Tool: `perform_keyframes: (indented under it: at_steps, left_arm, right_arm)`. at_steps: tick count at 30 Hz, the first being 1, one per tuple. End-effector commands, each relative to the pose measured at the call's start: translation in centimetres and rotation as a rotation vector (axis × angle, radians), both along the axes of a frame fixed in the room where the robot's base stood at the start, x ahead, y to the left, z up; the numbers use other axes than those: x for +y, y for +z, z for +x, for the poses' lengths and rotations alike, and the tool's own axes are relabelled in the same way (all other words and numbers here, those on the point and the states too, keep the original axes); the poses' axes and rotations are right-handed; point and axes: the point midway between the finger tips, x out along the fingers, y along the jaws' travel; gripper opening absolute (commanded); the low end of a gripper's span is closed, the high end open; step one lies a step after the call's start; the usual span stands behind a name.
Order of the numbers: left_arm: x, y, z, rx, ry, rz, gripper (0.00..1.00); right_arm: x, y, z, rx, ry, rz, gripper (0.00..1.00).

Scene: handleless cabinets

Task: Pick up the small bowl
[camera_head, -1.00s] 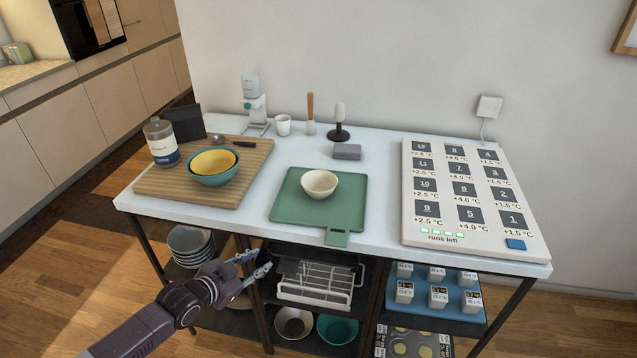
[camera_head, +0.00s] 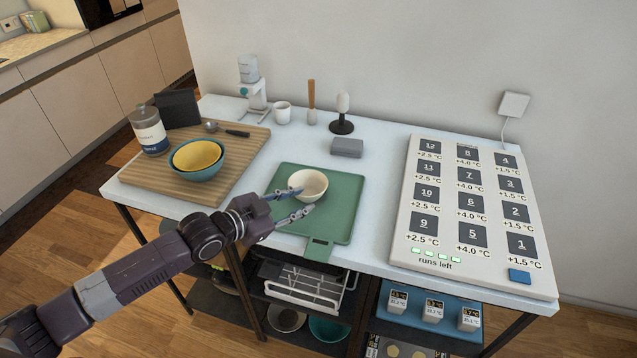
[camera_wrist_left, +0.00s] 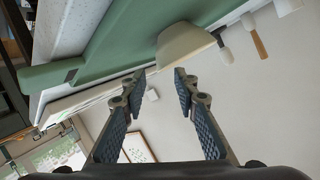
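A small cream bowl (camera_head: 309,184) stands upright on a green board (camera_head: 345,205) in the middle of the table. My left gripper (camera_head: 304,201) is open, with its two fingers pointing right at the near left side of this bowl. One fingertip overlaps the bowl's left edge in the head view; I cannot tell whether they touch. In the left wrist view the bowl (camera_wrist_left: 184,44) is tilted by the camera angle and lies beyond the open fingertips (camera_wrist_left: 161,76), with nothing between them. A yellow bowl (camera_head: 196,154) sits inside a teal bowl (camera_head: 212,171) on the left. My right gripper is not in view.
The teal bowl rests on a wooden board (camera_head: 150,187) with a labelled jar (camera_head: 149,132). A grey block (camera_head: 347,148), a white cup (camera_head: 281,112) and a dark stand (camera_head: 341,125) are behind. A large numbered panel (camera_head: 400,240) fills the right. Shelves lie below the tabletop.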

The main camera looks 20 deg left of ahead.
Motion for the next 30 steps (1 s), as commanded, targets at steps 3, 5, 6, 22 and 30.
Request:
perform_keyframes:
  at_steps: [3, 5, 6, 22, 30]
  left_arm:
    - [-0.6, -0.2, 1.0, 0.000, 0.001, -0.004, 0.28]
    - [-0.8, -0.4, 1.6, -0.001, 0.001, -0.003, 0.28]
    - [-1.1, -0.5, 1.9, -0.001, 0.000, -0.003, 0.28]
    - [-3.2, -2.2, 6.3, 0.001, 0.001, -0.002, 0.28]
    - [-3.2, -2.3, 6.4, 0.000, 0.000, -0.001, 0.25]
  right_arm:
    - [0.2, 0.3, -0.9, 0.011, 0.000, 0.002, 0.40]
    - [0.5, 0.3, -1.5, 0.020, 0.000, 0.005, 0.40]
    - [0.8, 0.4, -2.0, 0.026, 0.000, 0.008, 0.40]
    - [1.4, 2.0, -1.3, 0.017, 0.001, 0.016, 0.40]
    - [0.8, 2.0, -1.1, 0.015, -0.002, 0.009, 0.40]
